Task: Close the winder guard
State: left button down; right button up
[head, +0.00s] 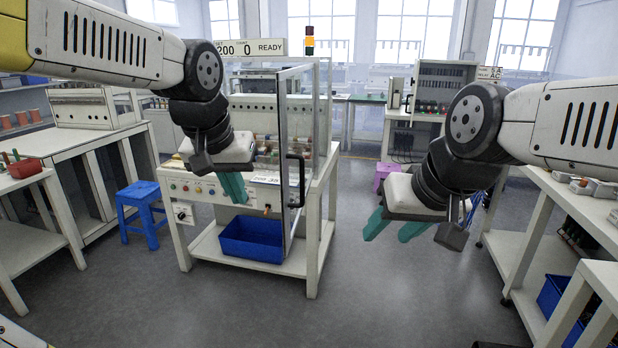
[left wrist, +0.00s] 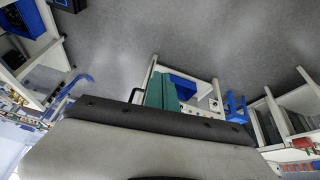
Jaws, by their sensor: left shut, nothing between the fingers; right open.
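The winder (head: 225,187) is a white bench machine in the middle of the head view. Its guard (head: 285,120) is a clear framed panel that stands swung out toward me, seen nearly edge-on. A black bar handle (head: 298,178) is on the guard. My left gripper (head: 234,187) is shut and empty, in front of the winder's panel and left of the guard. Its teal fingers also show in the left wrist view (left wrist: 160,92). My right gripper (head: 394,228) is open and empty, right of the guard and apart from it.
A blue bin (head: 252,239) sits on the winder's lower shelf. A blue stool (head: 142,213) stands left of the winder. White benches line the left and right sides. The grey floor in front (head: 240,310) is clear. A READY sign (head: 250,47) stands above the winder.

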pick_arm(q)
jog(key=w+d+f+m+t+y, duration=0.1)
jog(key=w+d+y, duration=0.2)
jog(key=w+d, duration=0.75)
jog(key=w+d+f+t+y, duration=0.1)
jog(key=w+d+f+y, duration=0.1)
jog(key=w+d, duration=0.85)
jog(key=w+a+f, duration=0.6)
jog(key=f, duration=0.1)
jog(key=shift+a+f+m, duration=0.2)
jog(key=shift+f+m, duration=0.1)
jog(key=shift+f, duration=0.1)
jog(key=shift+a, duration=0.15)
